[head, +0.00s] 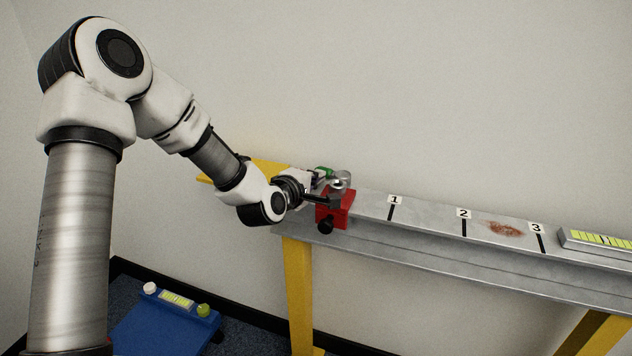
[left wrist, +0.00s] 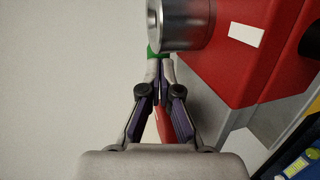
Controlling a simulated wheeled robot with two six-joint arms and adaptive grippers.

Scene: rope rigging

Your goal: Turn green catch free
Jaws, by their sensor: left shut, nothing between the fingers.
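The green catch (head: 324,171) shows in the head view at the back of a red block (head: 340,207) near the left end of the grey beam. In the left wrist view a small part of the green catch (left wrist: 153,52) shows just past my fingertips, beside a shiny metal cylinder (left wrist: 182,22) on the red block (left wrist: 262,55). The cylinder hides the rest of the catch. My left gripper (left wrist: 159,64) is shut with nothing between its fingers. Its tips are close to the catch; I cannot tell whether they touch it. My right gripper is out of view.
The grey beam (head: 430,220) runs right, with marks 1, 2 and 3 and a rusty patch (head: 506,229). A level-like display (head: 597,240) is at its right. Yellow legs (head: 299,290) carry it, close to the wall. A blue box (head: 165,325) is at lower left.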

